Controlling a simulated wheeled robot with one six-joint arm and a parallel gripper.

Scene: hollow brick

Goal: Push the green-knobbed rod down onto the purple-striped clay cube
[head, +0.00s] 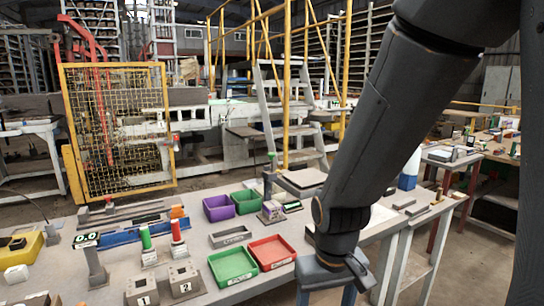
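A small stand with an upright dark rod topped by a dark green knob (272,156) is at the back middle of the table. A small block with purple on it (271,210) sits low at this stand; it looks like the purple-striped clay cube, but its stripes are too small to make out. The knob is well above the block. My gripper (326,297) points down at the bottom edge, in front and to the right of the stand. Its two blue-grey fingers are apart, with their tips cut off by the frame. I see nothing between them.
Purple (219,207) and green (246,201) bins stand left of the stand. A green tray (233,266), a red tray (272,251) and a grey tray (230,236) lie in front. Green-handled (145,238) and red-handled (177,230) tools stand upright at left, behind numbered blocks (185,280).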

